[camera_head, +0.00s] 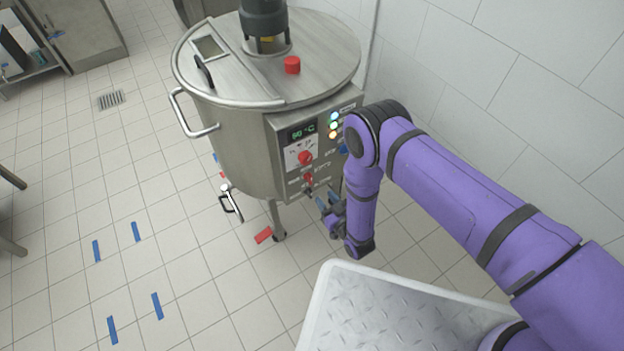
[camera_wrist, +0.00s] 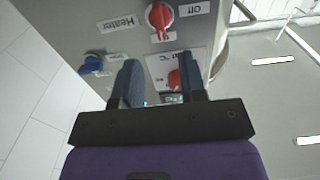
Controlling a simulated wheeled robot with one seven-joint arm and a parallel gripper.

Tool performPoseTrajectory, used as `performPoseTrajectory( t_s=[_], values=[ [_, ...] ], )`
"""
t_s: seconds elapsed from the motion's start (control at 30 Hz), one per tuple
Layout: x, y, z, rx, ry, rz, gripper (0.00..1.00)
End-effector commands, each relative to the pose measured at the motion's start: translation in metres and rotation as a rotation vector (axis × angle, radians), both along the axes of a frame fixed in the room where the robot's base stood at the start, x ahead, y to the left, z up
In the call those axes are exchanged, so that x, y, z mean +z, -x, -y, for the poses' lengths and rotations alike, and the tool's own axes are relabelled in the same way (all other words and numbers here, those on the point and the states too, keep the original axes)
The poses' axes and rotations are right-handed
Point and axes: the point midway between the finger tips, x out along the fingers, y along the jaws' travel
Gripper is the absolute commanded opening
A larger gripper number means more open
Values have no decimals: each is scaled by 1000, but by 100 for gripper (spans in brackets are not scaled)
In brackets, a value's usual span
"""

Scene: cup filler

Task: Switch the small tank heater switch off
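The heater switch is a red rotary knob (camera_wrist: 160,17) at the top of the wrist view, between a "Heater" label (camera_wrist: 120,22) and an "Off" label (camera_wrist: 196,8). The head view shows it as the lower red knob (camera_head: 308,178) on the control panel of the steel tank (camera_head: 235,150). I cannot tell its exact setting. My gripper (camera_wrist: 159,62) is open and empty, its two blue-grey fingers apart. In the head view my gripper (camera_head: 325,203) is low in front of the panel, below and right of the knob, apart from it.
Another red knob (camera_wrist: 174,78) shows between my fingers, and a blue knob (camera_wrist: 91,65) lies left of them in the wrist view. The panel has a lit display (camera_head: 302,132) and lamps (camera_head: 333,125). A white-rimmed checker-plate surface (camera_head: 385,300) lies below my arm. The tiled wall is at right.

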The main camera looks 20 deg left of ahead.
Motion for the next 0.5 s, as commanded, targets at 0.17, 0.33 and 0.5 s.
performPoseTrajectory(
  t_s=[0.17, 0.33, 0.5],
  values=[
    [1, -21, -25, 0, -2, 2, 38],
    [1, -39, -47, 1, -1, 2, 38],
    [1, -52, -62, 0, -1, 1, 38]
  ],
)
